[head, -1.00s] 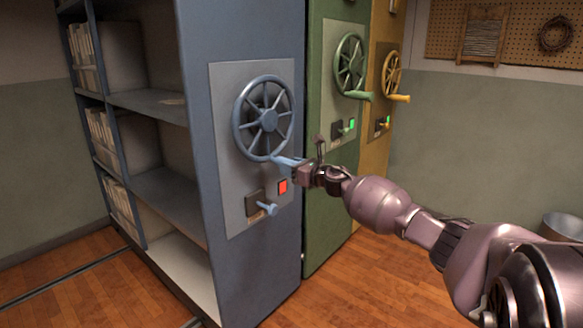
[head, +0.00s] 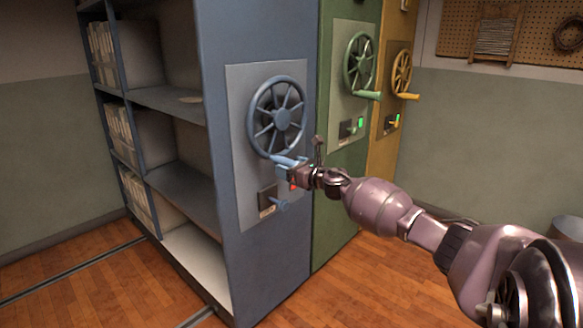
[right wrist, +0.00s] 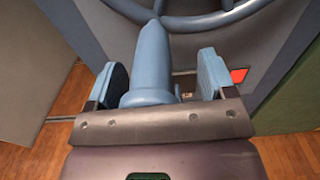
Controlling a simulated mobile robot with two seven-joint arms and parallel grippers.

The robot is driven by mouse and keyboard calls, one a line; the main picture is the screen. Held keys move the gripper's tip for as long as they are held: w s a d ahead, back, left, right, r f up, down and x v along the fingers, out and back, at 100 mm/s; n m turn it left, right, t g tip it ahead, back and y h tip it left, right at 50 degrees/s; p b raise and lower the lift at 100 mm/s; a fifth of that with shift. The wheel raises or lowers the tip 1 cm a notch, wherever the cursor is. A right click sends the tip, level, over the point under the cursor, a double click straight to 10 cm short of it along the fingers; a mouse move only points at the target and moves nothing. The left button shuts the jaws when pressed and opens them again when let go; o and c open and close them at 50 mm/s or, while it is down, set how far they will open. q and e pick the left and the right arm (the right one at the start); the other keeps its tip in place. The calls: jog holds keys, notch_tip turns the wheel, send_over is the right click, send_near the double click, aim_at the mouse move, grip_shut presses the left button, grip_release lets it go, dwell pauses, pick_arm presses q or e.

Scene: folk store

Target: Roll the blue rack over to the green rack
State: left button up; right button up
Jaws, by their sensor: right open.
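The blue rack (head: 255,265) stands at the centre left, its end panel carrying a blue spoked wheel (head: 282,117) with a crank handle. My right gripper (head: 287,169) is at the bottom of the wheel, by the handle. In the right wrist view the blue handle (right wrist: 155,62) lies between the two open fingers (right wrist: 165,78), with space at its right side. The green rack (head: 335,225) with its green wheel (head: 359,65) stands just right of the blue rack; any gap between them is hidden. My left gripper is out of view.
Below the blue wheel are a small lever (head: 279,205) and a red light (right wrist: 239,75), partly covered by my gripper in the head view. The green rack shows a green light (head: 361,121). A yellow rack (head: 381,170) stands beyond it. Floor rails (head: 75,262) run at the left.

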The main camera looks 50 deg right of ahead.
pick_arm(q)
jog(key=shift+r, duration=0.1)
pick_arm(e)
jog(key=shift+d+r, duration=0.1)
jog(key=shift+s, duration=0.1)
jog(key=shift+s+r+p, duration=0.15)
jog(key=shift+s+p, duration=0.3)
jog(key=shift+s, duration=0.4)
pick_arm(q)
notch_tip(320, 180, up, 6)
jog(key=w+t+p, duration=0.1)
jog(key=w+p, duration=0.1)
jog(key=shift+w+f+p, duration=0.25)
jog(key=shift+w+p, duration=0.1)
pick_arm(e)
jog(key=s, duration=0.8)
jog(key=shift+a, duration=0.45)
